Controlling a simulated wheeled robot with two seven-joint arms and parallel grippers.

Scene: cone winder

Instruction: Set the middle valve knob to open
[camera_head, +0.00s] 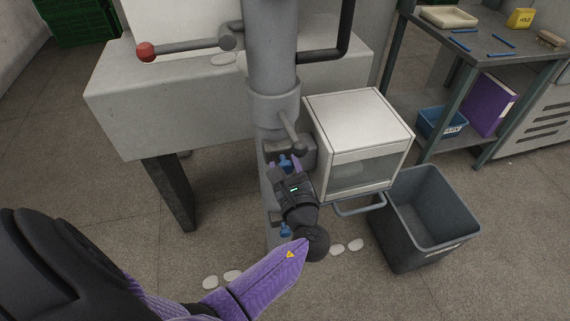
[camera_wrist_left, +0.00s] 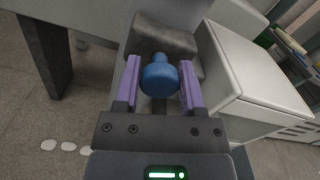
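A blue valve knob (camera_wrist_left: 160,76) sits between the two purple fingers of my left gripper (camera_wrist_left: 159,84) in the left wrist view. A small gap seems to show on its left side, and its right side is close to or touching the finger. In the head view my left gripper (camera_head: 285,165) is at the grey column, with a bit of the blue knob (camera_head: 287,163) showing at its tips. A second blue knob (camera_head: 286,230) shows lower on the column, partly hidden by my arm. The knob's open or closed setting cannot be told. My right gripper is not in view.
A white box with a window (camera_head: 362,112) stands close right of the column. A grey bin (camera_head: 425,225) is below right. A lever with a red ball (camera_head: 145,51) is upper left. A metal bench (camera_head: 480,58) with tools stands at the back right.

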